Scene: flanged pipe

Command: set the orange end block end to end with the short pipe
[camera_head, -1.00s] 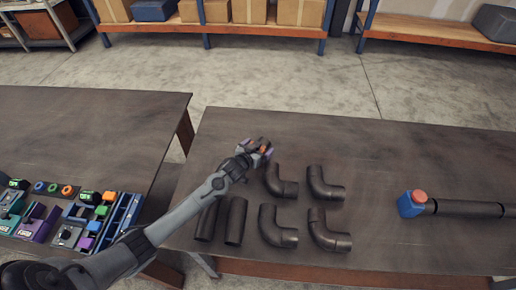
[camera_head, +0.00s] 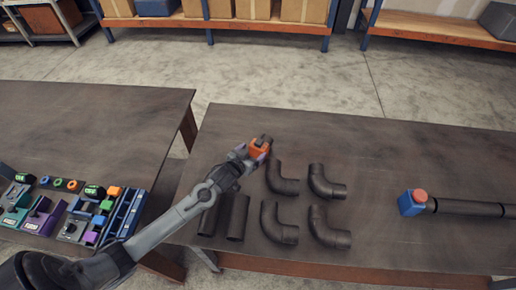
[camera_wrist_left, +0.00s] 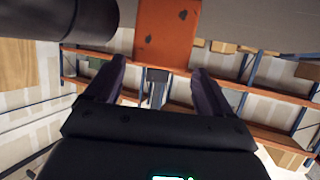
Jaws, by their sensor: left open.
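The orange end block (camera_head: 258,149) is at the tip of my left arm, near the far-left part of the right-hand table. A small dark piece (camera_head: 266,139) shows at its far side; I cannot tell whether it is the short pipe. My left gripper (camera_head: 253,154) is open, close in front of the block. In the left wrist view the orange block (camera_wrist_left: 166,38) lies just beyond the two spread fingers (camera_wrist_left: 157,82). Two short straight pipes (camera_head: 238,218) (camera_head: 208,219) lie side by side, partly behind my left arm. My right gripper is not in view.
Several dark elbow pipes (camera_head: 325,182) lie just right of my left gripper. A dark cylinder (camera_wrist_left: 88,20) fills the upper left of the wrist view. A blue block (camera_head: 411,203) with a long pipe (camera_head: 468,208) lies at right. Small coloured parts cover the left table's front.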

